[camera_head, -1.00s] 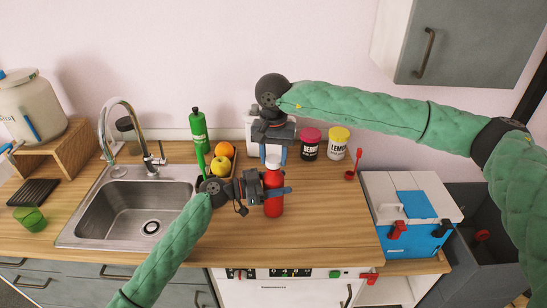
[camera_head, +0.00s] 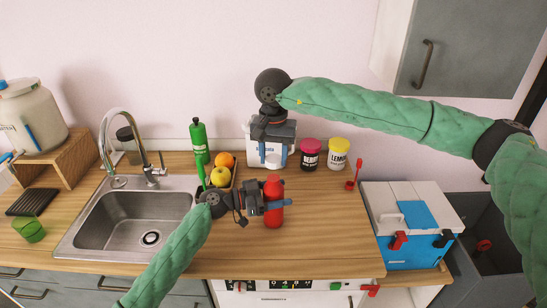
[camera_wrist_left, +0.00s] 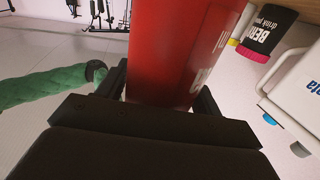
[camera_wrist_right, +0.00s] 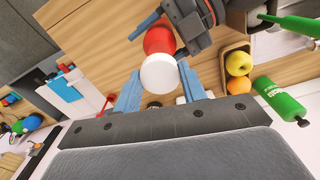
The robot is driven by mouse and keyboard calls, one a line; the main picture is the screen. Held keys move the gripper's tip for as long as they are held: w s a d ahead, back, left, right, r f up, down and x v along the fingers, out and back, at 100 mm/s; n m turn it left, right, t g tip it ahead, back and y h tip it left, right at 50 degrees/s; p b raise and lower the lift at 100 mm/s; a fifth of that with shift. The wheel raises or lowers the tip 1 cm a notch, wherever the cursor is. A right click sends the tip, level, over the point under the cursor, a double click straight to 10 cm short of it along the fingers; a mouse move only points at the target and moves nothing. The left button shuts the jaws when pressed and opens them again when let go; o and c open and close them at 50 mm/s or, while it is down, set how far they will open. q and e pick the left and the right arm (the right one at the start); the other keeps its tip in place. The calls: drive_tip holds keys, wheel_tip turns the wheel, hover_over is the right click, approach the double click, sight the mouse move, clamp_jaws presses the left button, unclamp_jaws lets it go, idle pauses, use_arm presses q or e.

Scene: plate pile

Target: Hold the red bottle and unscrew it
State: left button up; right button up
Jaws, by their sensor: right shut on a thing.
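The red bottle (camera_head: 273,188) stands upright over the counter, and its red top shows bare in the head view. My left gripper (camera_head: 273,205) is shut around its body; in the left wrist view the bottle (camera_wrist_left: 175,50) fills the space between the fingers. My right gripper (camera_head: 274,157) is above the bottle, pointing down. In the right wrist view the white cap (camera_wrist_right: 158,75) is between its fingertips, in front of the red bottle (camera_wrist_right: 160,40). In the head view the cap is hard to tell from the white container behind.
A white container (camera_head: 252,157) stands behind the bottle, with a fruit tray (camera_head: 234,176) and a green bottle (camera_head: 199,140) to the left. Black-and-pink (camera_head: 310,154) and yellow-lidded (camera_head: 338,153) jars stand to the right.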

use_arm(q)
drive_tip(key=shift+o, duration=1.3)
